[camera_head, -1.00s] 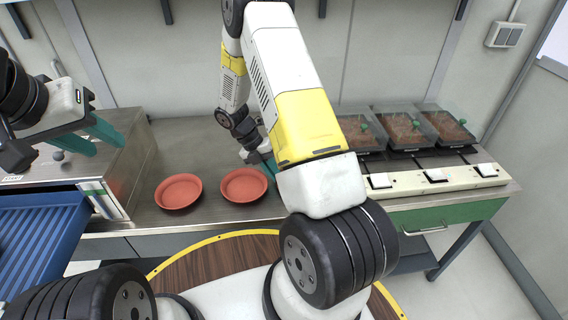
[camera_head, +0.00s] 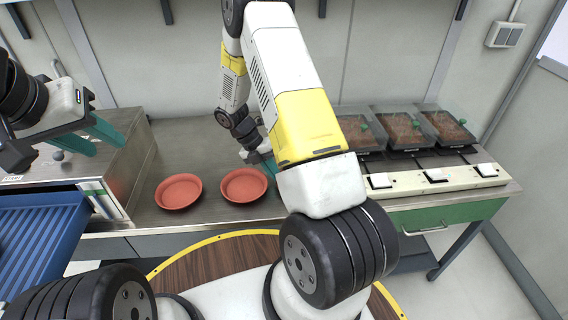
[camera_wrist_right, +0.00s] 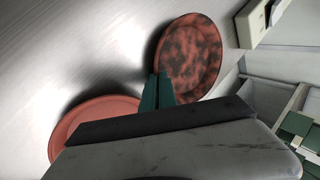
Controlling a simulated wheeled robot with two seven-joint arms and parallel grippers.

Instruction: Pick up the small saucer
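Two round terracotta saucers sit close together at the front of the steel bench. The right-hand one, which seems to be the small saucer (camera_head: 243,186), and the left-hand saucer (camera_head: 178,191) look nearly equal in size. My right gripper (camera_head: 269,166) is at the right edge of the small saucer, partly hidden by my arm. In the right wrist view its teal fingers (camera_wrist_right: 158,88) are close together at the rim of a dark-mottled saucer (camera_wrist_right: 190,58). They appear closed on that rim. The other saucer (camera_wrist_right: 92,112) is partly covered by the gripper. My left gripper (camera_head: 92,137) is open and empty at the left.
A scale unit (camera_head: 435,176) with several clear-lidded trays of soil stands at the right of the bench. A metal cabinet (camera_head: 125,165) and a blue slatted bin (camera_head: 40,235) are at the left. Bare bench lies behind the saucers.

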